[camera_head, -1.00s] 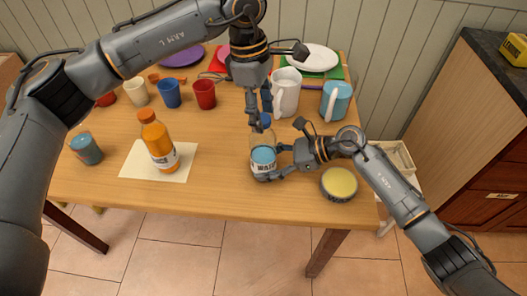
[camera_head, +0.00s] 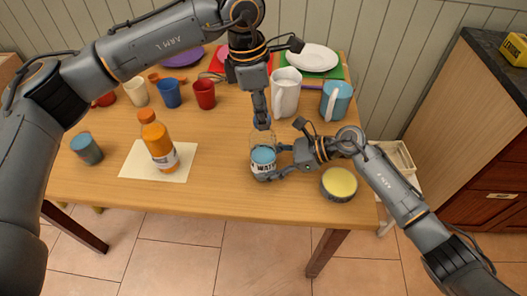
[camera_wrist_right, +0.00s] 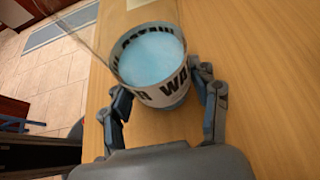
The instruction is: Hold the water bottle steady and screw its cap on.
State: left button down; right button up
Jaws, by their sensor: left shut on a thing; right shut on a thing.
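The clear water bottle (camera_head: 263,156), with pale blue water and a white label, stands upright near the table's front edge. My right gripper (camera_head: 270,163) is shut around its lower body from the right. The right wrist view shows the bottle (camera_wrist_right: 150,65) between both fingers (camera_wrist_right: 163,103). My left gripper (camera_head: 261,115) points straight down over the bottle's neck, shut on the blue cap (camera_head: 263,125). The cap is in line with the neck and looks to be at its top; the fingers partly hide it. I cannot tell how far it is threaded.
An orange bottle (camera_head: 160,147) stands on a pale paper sheet (camera_head: 183,172) to the left. A tin with yellow contents (camera_head: 339,184) sits close by my right gripper. A white pitcher (camera_head: 286,92) and a blue mug (camera_head: 336,101) stand behind. Bare tabletop (camera_head: 220,150) lies left of the bottle.

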pick_arm(q)
jog(key=m+g, duration=0.1)
jog(key=m, duration=0.5)
jog(key=shift+m, duration=0.3)
jog(key=m, duration=0.3)
jog(key=m+y, duration=0.1)
jog(key=m, duration=0.3)
jog(key=shift+g, duration=0.4)
jog(key=c, duration=1)
grip_release()
jog(key=shift+r, duration=0.1)
jog(key=shift+r, duration=2.4)
